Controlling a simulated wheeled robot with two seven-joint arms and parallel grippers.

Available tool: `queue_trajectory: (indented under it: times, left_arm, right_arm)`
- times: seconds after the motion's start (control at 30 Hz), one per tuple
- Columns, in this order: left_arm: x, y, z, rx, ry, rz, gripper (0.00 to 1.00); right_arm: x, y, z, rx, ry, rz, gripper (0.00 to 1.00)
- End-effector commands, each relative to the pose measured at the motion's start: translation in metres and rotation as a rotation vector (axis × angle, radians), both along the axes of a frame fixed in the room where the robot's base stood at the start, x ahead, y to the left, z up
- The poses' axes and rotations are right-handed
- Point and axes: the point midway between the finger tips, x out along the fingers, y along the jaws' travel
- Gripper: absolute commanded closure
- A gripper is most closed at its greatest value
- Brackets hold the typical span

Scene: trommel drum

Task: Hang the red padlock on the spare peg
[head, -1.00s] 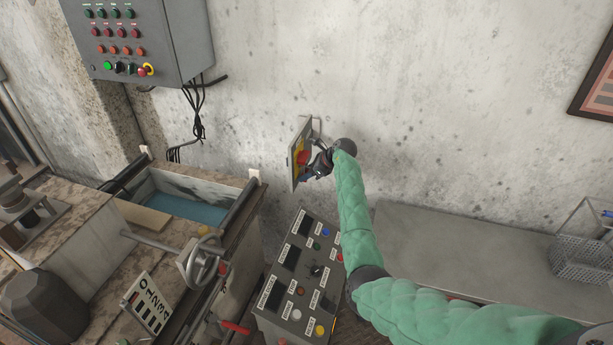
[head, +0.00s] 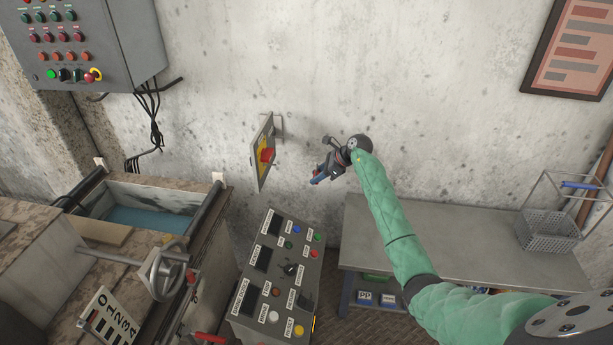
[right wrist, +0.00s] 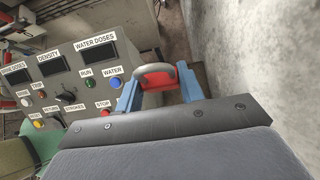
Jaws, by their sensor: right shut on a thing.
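My right gripper (head: 318,179) is out in front of the wall, to the right of a yellow plate (head: 263,145) with a red knob (head: 267,155), and clear of it. In the right wrist view its blue fingers (right wrist: 157,90) are shut on a red padlock (right wrist: 158,76), whose red body shows between the fingertips. In the head view the padlock cannot be made out at the gripper. I cannot pick out the spare peg in either view. My left gripper is not in view.
A labelled control console (head: 275,275) stands below the plate. A grey bench (head: 440,240) with a wire basket (head: 549,230) is at the right. A grey button box (head: 100,40) hangs at upper left. The wall right of my gripper is bare up to a framed chart (head: 580,45).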

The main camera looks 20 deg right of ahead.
Motion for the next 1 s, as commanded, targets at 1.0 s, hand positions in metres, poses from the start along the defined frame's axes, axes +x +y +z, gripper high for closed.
queue_trajectory:
  times: [1.0]
  left_arm:
    - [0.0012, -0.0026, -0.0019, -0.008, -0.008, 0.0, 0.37]
  right_arm:
    - [-0.0049, -0.0075, 0.0067, -0.001, -0.002, 0.001, 0.88]
